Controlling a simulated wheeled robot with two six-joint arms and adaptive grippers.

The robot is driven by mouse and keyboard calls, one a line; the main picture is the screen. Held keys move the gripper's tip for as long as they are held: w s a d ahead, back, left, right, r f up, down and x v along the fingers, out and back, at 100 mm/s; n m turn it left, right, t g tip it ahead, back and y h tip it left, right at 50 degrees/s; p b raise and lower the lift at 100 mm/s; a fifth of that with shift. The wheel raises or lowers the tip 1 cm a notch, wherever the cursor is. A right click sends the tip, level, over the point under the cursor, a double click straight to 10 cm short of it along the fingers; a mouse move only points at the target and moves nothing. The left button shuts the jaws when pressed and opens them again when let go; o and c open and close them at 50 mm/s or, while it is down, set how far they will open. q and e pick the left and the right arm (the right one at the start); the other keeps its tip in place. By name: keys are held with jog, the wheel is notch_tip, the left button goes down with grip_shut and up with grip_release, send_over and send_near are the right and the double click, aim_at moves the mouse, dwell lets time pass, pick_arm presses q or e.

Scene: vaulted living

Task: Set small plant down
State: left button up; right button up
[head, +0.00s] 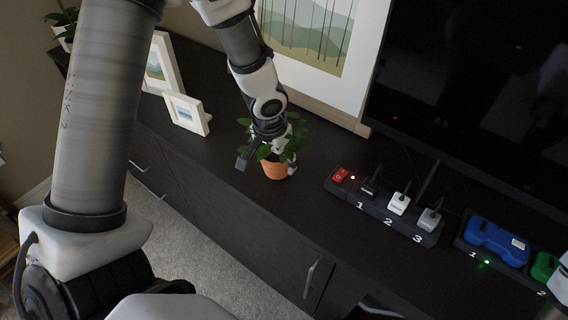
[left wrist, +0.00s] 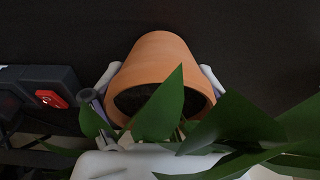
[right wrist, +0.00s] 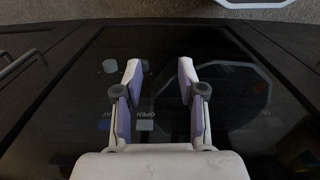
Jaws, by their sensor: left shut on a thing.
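The small plant is a green leafy plant in a terracotta pot (head: 275,169) near the middle of the dark cabinet top (head: 225,203). My left gripper (head: 268,158) reaches down from above, its fingers on both sides of the pot. In the left wrist view the pot (left wrist: 160,62) lies between the fingers, and leaves cover part of its rim. The pot's base is at or very close to the cabinet top; I cannot tell whether it touches. My right gripper (right wrist: 158,75) is open and empty in the right wrist view, over a dark glossy panel.
A power strip (head: 402,222) with a red switch and several plugs lies right of the plant. Farther right is a charger dock with a blue battery (head: 496,242). Small white frames (head: 187,114) stand left, a large framed picture (head: 318,50) and TV (head: 480,90) behind.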

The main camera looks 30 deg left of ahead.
pick_arm(q)
jog(key=shift+w+d+f, duration=0.1)
jog(key=shift+w+f, duration=0.15)
jog(key=shift+c, duration=0.4)
jog(key=shift+s+f, duration=0.15)
jog(key=shift+f, duration=0.05)
jog(key=o, duration=1.6)
jog(key=shift+o, duration=0.2)
pick_arm(e)
jog(key=shift+w+f, duration=0.15)
jog(key=shift+f, duration=0.3)
pick_arm(q)
jog(key=shift+r, duration=0.15)
pick_arm(e)
jog(key=shift+r, duration=0.1)
pick_arm(q)
jog(key=shift+r+p, duration=0.3)
jog(key=shift+p, duration=0.2)
jog(key=r+p, duration=0.1)
jog(key=r, duration=0.2)
jog(key=s+r+p, duration=0.1)
jog(key=r, duration=0.3)
jog(key=r+p, duration=0.2)
jog(key=r, duration=0.2)
jog(key=shift+s, duration=0.3)
jog(key=shift+s+r, duration=0.1)
jog(key=shift+r, duration=0.2)
pick_arm(e)
notch_tip(320, 180, up, 5)
jog(key=shift+f, duration=0.1)
